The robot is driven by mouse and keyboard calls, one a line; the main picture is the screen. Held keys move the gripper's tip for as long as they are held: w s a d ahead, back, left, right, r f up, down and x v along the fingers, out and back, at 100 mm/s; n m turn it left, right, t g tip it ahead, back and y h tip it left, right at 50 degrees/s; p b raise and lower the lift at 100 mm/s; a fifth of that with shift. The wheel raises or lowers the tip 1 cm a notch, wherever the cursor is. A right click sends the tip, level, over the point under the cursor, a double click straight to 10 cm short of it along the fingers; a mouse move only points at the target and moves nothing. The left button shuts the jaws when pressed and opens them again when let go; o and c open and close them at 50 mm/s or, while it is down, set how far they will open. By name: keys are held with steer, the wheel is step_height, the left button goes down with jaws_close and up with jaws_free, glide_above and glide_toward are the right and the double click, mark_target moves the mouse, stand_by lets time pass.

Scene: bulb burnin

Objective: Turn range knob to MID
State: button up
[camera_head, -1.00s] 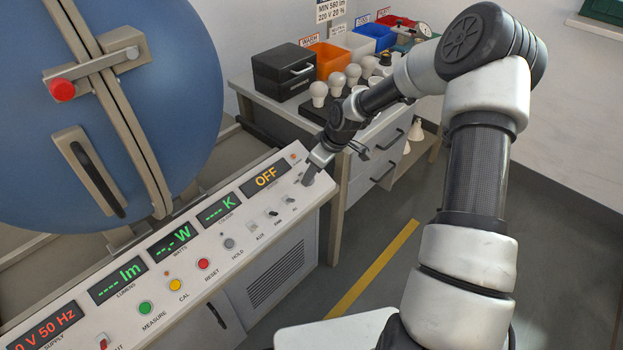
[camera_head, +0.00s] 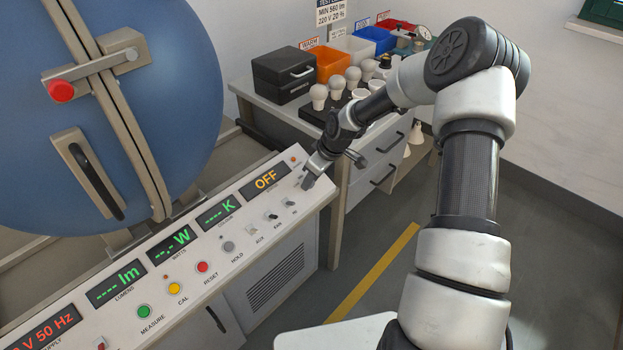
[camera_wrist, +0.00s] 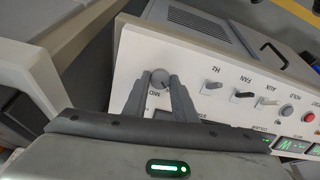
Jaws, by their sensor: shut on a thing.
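The range knob (camera_wrist: 160,79) is a small round grey knob near the end of the sloped white control panel (camera_head: 210,255). In the wrist view my gripper (camera_wrist: 161,84) has its two fingers closed on opposite sides of it. A label beside the knob, partly between the fingers, appears to read MID; I cannot tell which way the knob points. In the head view my gripper (camera_head: 309,182) reaches down to the panel's right end and hides the knob. The panel display beside it reads OFF (camera_head: 265,180).
Small switches (camera_wrist: 243,95) and coloured buttons (camera_head: 203,267) run along the panel beside the knob. A big blue sphere (camera_head: 150,60) stands behind the panel at left. A bench (camera_head: 340,205) with bulbs and bins stands beyond. The floor at right is clear.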

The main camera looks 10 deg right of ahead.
steer(key=shift+m, duration=0.3)
steer(key=m, duration=0.4)
steer(key=shift+d+m, duration=0.1)
steer(key=shift+m, duration=0.2)
steer(key=m, duration=0.4)
steer(key=shift+y, duration=0.4)
steer(key=shift+m, duration=0.3)
steer(key=o, duration=1)
steer(key=shift+o, duration=0.2)
steer(key=p+v, duration=0.3)
steer(key=v, duration=1.4)
steer(key=shift+s, duration=0.2)
steer(key=shift+r, duration=0.15)
